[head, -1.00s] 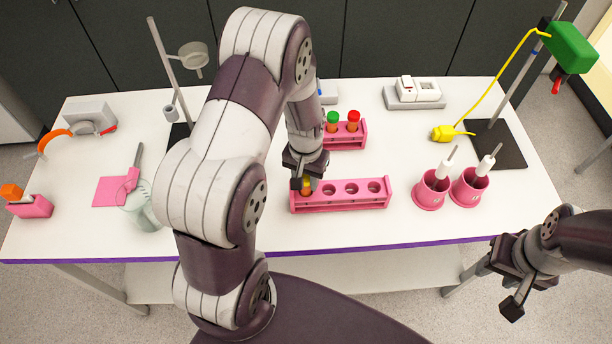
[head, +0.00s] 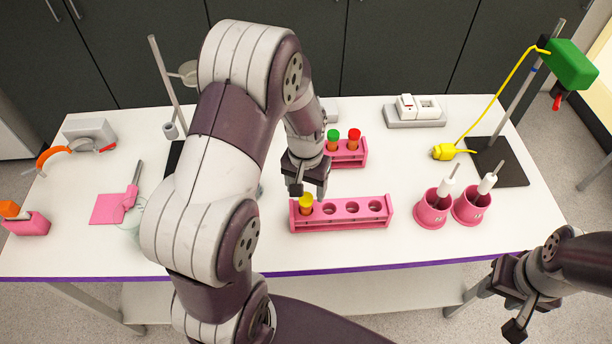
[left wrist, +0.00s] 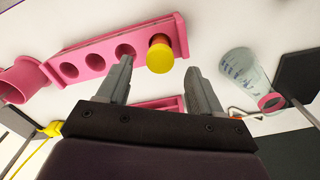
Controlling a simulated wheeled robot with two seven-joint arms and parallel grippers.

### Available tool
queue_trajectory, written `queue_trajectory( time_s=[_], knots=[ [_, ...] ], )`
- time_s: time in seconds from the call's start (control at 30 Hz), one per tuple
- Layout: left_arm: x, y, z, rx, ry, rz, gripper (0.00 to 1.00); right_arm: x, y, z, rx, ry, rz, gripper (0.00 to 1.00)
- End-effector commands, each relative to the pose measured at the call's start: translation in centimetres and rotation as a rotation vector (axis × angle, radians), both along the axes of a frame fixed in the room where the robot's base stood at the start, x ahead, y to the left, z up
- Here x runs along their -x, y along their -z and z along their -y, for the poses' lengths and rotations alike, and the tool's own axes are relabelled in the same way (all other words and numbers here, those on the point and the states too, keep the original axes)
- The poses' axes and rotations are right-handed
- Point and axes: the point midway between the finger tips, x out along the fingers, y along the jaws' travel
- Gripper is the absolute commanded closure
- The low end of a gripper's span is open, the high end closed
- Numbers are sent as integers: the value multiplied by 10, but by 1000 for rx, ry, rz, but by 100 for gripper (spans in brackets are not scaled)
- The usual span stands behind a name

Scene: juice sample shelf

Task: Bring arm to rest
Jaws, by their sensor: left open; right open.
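My left gripper (head: 308,190) is open and empty. It hangs just above and behind the left end of the front pink rack (head: 340,222). A yellow-capped tube (head: 305,203) stands in the left hole of that rack; the other holes are empty. In the left wrist view the yellow cap (left wrist: 160,57) lies beyond the spread fingertips (left wrist: 160,72), apart from them. My right gripper (head: 497,303) is open and empty off the table's front right. My left arm covers part of the table's left middle.
A rear pink rack (head: 346,157) holds a green-capped tube (head: 333,139) and a red-capped tube (head: 353,137). Two pink cups (head: 432,210) with white-handled tools stand to the right. A clear beaker (left wrist: 243,75) stands to the left, partly behind my arm. A stand (head: 498,160) is at the right.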

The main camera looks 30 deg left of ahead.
Motion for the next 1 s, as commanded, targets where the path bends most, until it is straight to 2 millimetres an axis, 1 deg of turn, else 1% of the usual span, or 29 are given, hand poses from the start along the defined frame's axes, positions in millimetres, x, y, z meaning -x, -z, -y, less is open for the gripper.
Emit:
queue_trajectory(
  time_s=[0.03, 0.1, 0.2, 0.3, 0.4, 0.6, 0.67, 0.77, 0.9, 1.0],
  knots=[
    [-1, -11, 0, -1, 0, 7, 34, 0, 6, 0, 0, 0, 0, 57],
    [-1, -31, 0, -2, 0, 7, 34, 0, 9, 0, 0, 0, 0, 57],
    [0, -54, 0, 0, 0, 5, 34, 0, 13, 0, 0, 0, 0, 57],
    [0, -71, 0, 0, 0, 2, 34, 0, 15, 0, 0, 0, 0, 57],
    [0, -80, 0, 0, 0, 1, 34, 0, 15, 0, 0, 0, 0, 57],
    [1, -83, 0, 0, -1, -2, 34, 0, 15, 0, 0, 0, 0, 57],
    [-3, -82, -1, -3, -6, 21, 34, 0, 15, 0, 0, 0, 0, 57],
    [17, -67, 5, -8, -15, 47, 34, 0, 17, 0, 0, 0, 0, 57],
    [61, -51, 30, -11, 33, 95, 34, 0, 29, 0, 0, 0, 0, 57],
    [85, -45, 43, -9, 76, 109, 34, 0, 34, 0, 0, 0, 0, 57]
  ],
)
